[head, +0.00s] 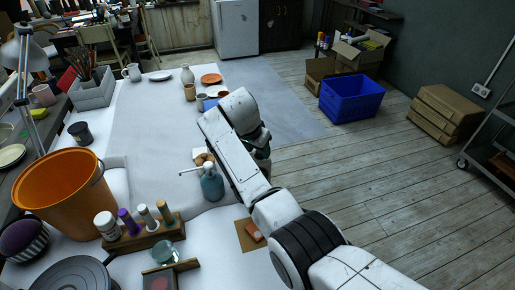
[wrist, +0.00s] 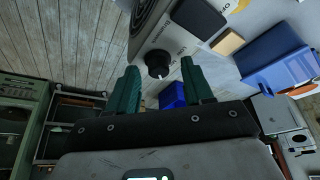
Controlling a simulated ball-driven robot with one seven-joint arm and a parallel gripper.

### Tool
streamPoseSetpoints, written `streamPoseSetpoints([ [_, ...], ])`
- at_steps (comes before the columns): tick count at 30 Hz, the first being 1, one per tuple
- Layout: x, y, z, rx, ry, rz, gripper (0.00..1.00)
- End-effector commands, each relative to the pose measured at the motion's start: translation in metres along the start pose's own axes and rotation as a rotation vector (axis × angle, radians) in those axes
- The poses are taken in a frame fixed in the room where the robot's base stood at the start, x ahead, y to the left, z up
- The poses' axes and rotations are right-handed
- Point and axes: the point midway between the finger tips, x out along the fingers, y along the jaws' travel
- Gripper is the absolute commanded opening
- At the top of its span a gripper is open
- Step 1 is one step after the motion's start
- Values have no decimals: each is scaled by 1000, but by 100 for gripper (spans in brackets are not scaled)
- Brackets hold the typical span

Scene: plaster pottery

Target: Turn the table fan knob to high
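In the wrist view a round black knob (wrist: 157,64) stands out from a pale labelled panel (wrist: 179,42), which appears to be the table fan's base. The lettering is too small to read, so I cannot tell the knob's setting. My gripper (wrist: 160,67) is open, with one green finger on each side of the knob in the picture. I see no clear contact with it. In the head view I cannot make out the fan or knob, and my white arm hides the area around my gripper.
On the white-covered table (head: 150,115) stand a blue pump bottle (head: 212,187), an orange bucket (head: 62,195) and a rack of bottles (head: 145,235) near my arm. A blue crate (head: 352,98) and stacked boxes (head: 445,112) are on the floor at right. The middle floor is clear.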

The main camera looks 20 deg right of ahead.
Motion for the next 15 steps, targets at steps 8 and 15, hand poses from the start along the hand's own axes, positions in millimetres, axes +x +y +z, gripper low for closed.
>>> streamPoseSetpoints([
  [8,-3,0,0,0,1,-1,51],
  [15,-38,-1,0,0,2,-4,51],
])
